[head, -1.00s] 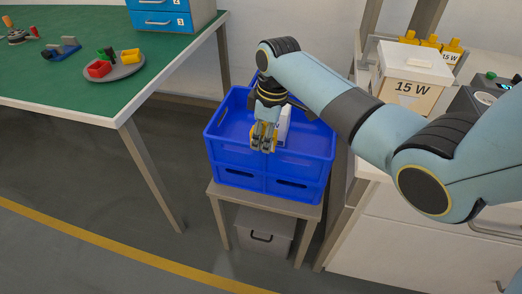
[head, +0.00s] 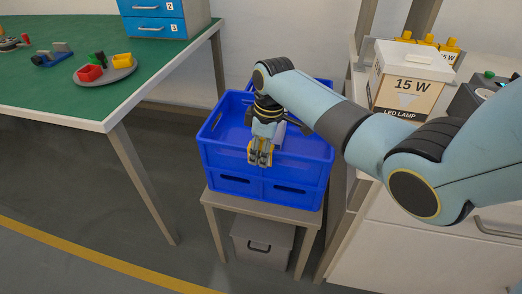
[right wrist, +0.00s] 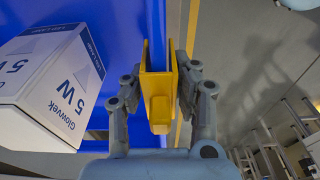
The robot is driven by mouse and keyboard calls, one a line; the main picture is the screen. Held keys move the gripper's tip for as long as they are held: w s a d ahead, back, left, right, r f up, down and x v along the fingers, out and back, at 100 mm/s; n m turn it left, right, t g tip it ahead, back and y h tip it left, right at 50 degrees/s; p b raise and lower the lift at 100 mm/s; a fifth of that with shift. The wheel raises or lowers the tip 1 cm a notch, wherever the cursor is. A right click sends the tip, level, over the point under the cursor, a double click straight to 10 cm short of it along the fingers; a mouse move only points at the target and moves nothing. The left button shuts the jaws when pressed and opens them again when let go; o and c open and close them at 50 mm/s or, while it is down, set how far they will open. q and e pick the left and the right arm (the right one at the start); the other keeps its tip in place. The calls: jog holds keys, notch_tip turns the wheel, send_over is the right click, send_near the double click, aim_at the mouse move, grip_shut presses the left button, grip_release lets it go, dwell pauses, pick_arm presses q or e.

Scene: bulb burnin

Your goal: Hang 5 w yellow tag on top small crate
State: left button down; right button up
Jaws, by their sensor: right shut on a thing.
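Two blue crates are stacked on a small stand; the top small crate (head: 222,142) is open. My right gripper (head: 261,158) points down at its front wall. It is shut on a yellow tag (head: 253,157), which has a forked clip shape in the right wrist view (right wrist: 157,90). The tag overlaps the front rim in the picture; I cannot tell whether it touches it. In the right wrist view, a white box marked 5 W (right wrist: 50,85) sits inside the blue crate, left of my right gripper (right wrist: 158,75). My left gripper is out of view.
A green table (head: 60,90) at the left holds a grey plate (head: 108,75) with coloured parts. A white 15 W lamp box (head: 408,85) and yellow-topped items stand on the right counter. A grey bin (head: 262,243) is under the stand (head: 250,208).

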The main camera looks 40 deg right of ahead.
jog(key=o, duration=1)
jog(key=r, duration=0.8)
jog(key=s+d+r, duration=0.1)
jog(key=r, duration=0.3)
jog(key=shift+s, duration=0.1)
jog(key=s+f+m, duration=0.2)
jog(key=s+f, duration=1.2)
jog(key=s, duration=0.1)
jog(key=s+f+m+h, duration=0.1)
jog(key=s+f+m, duration=0.2)
jog(key=s+f, duration=1)
jog(key=s+f+m, duration=0.2)
jog(key=s+f, duration=1.2)
jog(key=s, duration=0.4)
jog(key=shift+a+f+m+h, duration=0.3)
jog(key=shift+a+m+h, duration=0.1)
